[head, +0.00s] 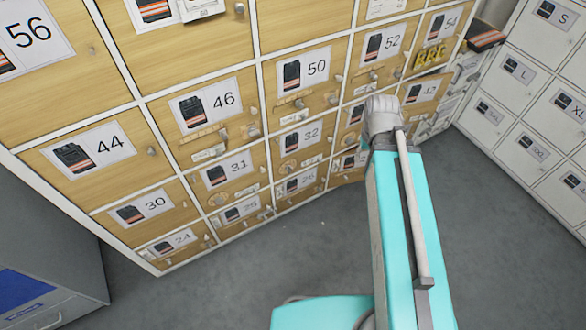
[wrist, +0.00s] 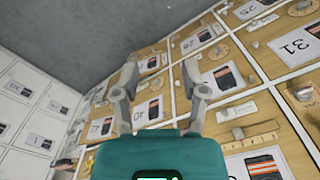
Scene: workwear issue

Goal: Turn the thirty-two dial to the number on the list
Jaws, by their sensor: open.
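The compartment door marked 32 (head: 302,137) is in the middle of the wooden locker wall in the head view. Its round dial (head: 289,165) sits low on the door, below the label. In the wrist view the wall appears upside down, and a round dial (wrist: 219,51) shows above a label that I take to be 32. The dial's setting is too small to read. My gripper (wrist: 160,68) is open and empty, its two fingers spread, left of that dial and apart from it. In the head view my gripper's wrist (head: 383,115) is right of the 32 door.
Doors marked 31 (head: 229,170) and 50 (head: 306,68) adjoin it, with dials, sliders and small slips. A door marked 42 (head: 424,90) stands ajar near my wrist. White lockers (head: 533,75) stand at right, a grey cabinet (head: 45,255) at left. Grey floor is clear. No list is legible.

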